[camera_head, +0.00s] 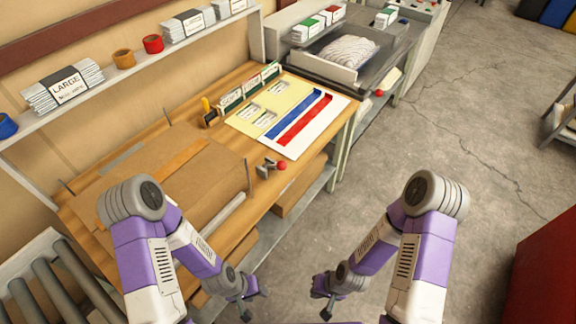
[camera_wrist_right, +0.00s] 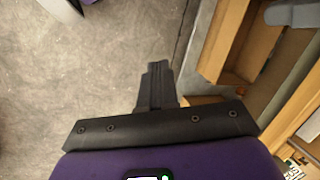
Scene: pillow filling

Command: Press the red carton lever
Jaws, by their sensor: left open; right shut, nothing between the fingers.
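A red ball knob (camera_head: 282,166) sits on a small grey metal lever (camera_head: 265,166) at the front edge of the wooden workbench, beside a brown carton (camera_head: 190,165). A second red knob (camera_head: 379,93) shows further back, by the grey machine. My left gripper (camera_head: 250,298) is open, low in front of the bench and apart from the levers. My right gripper (camera_head: 322,290) is to its right over the floor, also touching nothing. In the right wrist view its fingers (camera_wrist_right: 155,85) are shut together with nothing between them.
The workbench (camera_head: 255,85) carries a white sheet (camera_head: 310,140) with blue and red strips. A wall shelf (camera_head: 130,75) holds packs and tape rolls. A grey machine (camera_head: 340,75) stands behind. Bare concrete floor (camera_head: 480,130) lies to the right; a red box (camera_head: 545,270) is at the right edge.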

